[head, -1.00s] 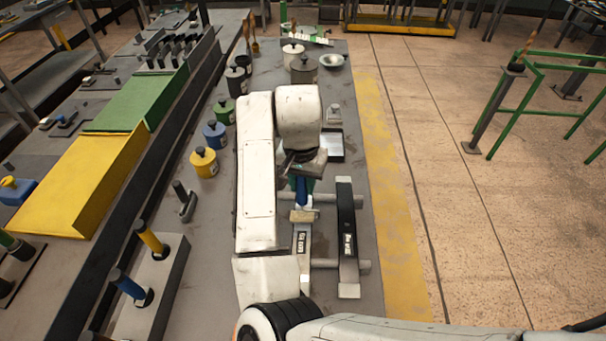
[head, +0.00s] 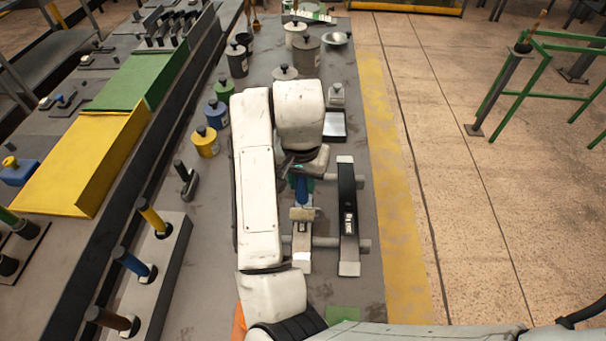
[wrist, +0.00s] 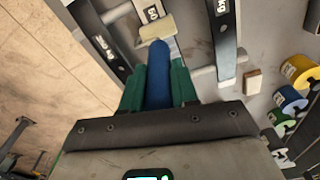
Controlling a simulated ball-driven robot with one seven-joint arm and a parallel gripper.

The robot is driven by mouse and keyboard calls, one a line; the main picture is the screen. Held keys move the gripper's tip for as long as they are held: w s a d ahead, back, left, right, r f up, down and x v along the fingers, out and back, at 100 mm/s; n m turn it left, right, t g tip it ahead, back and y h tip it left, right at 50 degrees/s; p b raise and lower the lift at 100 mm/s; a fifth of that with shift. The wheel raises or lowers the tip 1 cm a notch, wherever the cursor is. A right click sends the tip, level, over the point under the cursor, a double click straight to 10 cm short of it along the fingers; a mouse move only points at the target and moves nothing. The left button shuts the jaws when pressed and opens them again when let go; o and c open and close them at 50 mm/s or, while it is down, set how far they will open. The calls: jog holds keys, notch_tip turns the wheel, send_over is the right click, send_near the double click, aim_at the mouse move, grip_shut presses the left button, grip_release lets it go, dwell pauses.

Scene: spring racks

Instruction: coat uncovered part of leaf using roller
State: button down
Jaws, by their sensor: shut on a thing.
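My gripper (wrist: 157,88) is shut on the blue handle of the roller (wrist: 157,70). The roller's cream head (wrist: 156,27) is at the middle leaf, a pale grey strip with a label (wrist: 149,11). In the head view, the roller head (head: 303,213) lies across this leaf (head: 302,258), just beyond its label. I cannot tell whether it touches. A dark leaf with pale ends (head: 347,205) stands to its right. The wrist view shows a third dark leaf (wrist: 222,35), hidden behind my arm in the head view. My fingers are mostly hidden in the head view.
The leaves rest on grey crossbars (head: 325,243). Yellow (head: 206,145) and blue (head: 216,115) pots stand left of my arm. A block with upright handles (head: 160,265) is at the lower left. A yellow-edged strip (head: 390,190) borders the bench's right, with open floor beyond.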

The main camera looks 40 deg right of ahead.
jog(key=s+a+f+b, duration=0.1)
jog(key=s+a+f, duration=0.1)
jog(key=s+a, duration=0.6)
jog(key=shift+s+a+b, duration=0.25)
jog(key=shift+s+b, duration=0.05)
jog(key=shift+b, duration=0.1)
dwell(0.9)
jog(key=shift+f, duration=0.1)
notch_tip(320, 180, up, 6)
jog(key=p, duration=0.1)
jog(key=shift+p, duration=0.35)
dwell(0.4)
jog(key=shift+r, duration=1.55)
jog(key=shift+f, duration=0.1)
